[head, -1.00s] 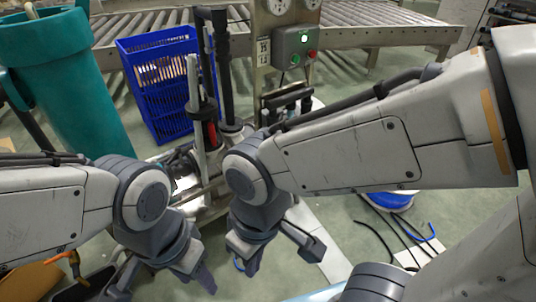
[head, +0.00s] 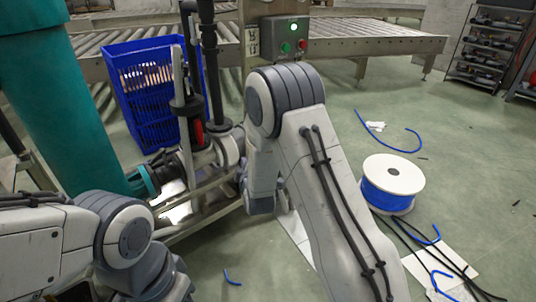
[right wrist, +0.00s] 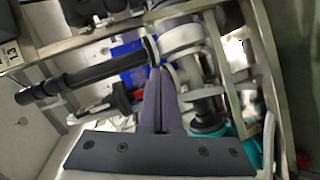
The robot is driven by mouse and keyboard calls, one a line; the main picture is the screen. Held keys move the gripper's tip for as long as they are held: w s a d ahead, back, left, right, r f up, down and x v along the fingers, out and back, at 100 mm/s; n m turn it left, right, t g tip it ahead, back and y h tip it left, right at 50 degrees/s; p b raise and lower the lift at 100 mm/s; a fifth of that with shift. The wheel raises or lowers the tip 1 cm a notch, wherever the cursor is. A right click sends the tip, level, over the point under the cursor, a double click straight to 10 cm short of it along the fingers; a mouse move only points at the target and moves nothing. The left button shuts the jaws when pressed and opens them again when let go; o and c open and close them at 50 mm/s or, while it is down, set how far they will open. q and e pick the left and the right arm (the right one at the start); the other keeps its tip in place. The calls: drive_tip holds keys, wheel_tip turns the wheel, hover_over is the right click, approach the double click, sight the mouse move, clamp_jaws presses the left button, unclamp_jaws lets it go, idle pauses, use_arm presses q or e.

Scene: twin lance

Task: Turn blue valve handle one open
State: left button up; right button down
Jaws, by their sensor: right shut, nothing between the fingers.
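My right gripper (head: 262,203) is beside the pump and pipe assembly (head: 215,150), mostly hidden behind my own right arm in the head view. In the right wrist view its two fingers (right wrist: 161,75) are together, with nothing between them, and their tips overlap the white and grey pipe fittings (right wrist: 183,42). A blue patch (right wrist: 128,62) shows just behind the fingers; I cannot tell whether it is a valve handle or the crate. No blue valve handle is clearly visible in the head view. My left arm ends at the bottom left; its fingers are out of frame.
A blue crate (head: 152,93) stands behind the pipes, and a teal column (head: 62,110) is at the left. A control box (head: 285,36) with a lit green light is above. A blue cable spool (head: 388,190) and loose cables lie on the right floor.

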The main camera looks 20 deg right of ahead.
drive_tip(key=d+f+n+t+h+b, duration=0.1)
drive_tip(key=d+f+t+h, duration=0.15)
drive_tip(key=d, duration=0.45)
use_arm(q)
wheel_tip(320, 180, down, 10)
drive_tip(key=b, duration=0.8)
drive_tip(key=shift+f, duration=0.15)
use_arm(e)
drive_tip(key=d+x, duration=0.3)
drive_tip(key=x, duration=1)
drive_tip(key=shift+s+f+n, duration=0.15)
drive_tip(key=shift+f+n, duration=0.15)
drive_tip(key=shift+f, duration=0.1)
drive_tip(key=shift+h, duration=0.25)
use_arm(q)
drive_tip(key=shift+r+p, duration=0.3)
drive_tip(key=shift+r, duration=0.2)
use_arm(e)
drive_tip(key=shift+w+d, duration=0.3)
drive_tip(key=shift+d, duration=0.4)
